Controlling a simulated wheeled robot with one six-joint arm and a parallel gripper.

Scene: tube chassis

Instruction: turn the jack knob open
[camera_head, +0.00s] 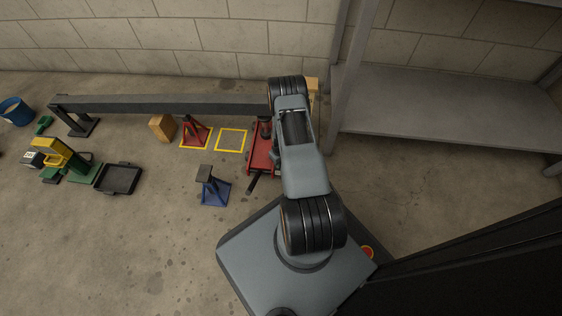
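A red jack (260,150) stands on the floor under the right end of a long grey tube (170,104). Its left side shows, with a dark upright part near the tube and a short dark bar (252,185) at its near end. My arm covers the jack's right side. I cannot make out the jack knob. My arm reaches from my base over the jack toward the tube's right end. My gripper is hidden behind the arm, so its fingers and its distance from the knob do not show.
A red stand (194,136) and an empty yellow floor square (231,140) lie left of the jack. A blue stand (212,190) is nearer. A wooden block (162,128), black tray (119,179) and yellow-green tool (62,157) are left. Grey shelving (450,105) stands right.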

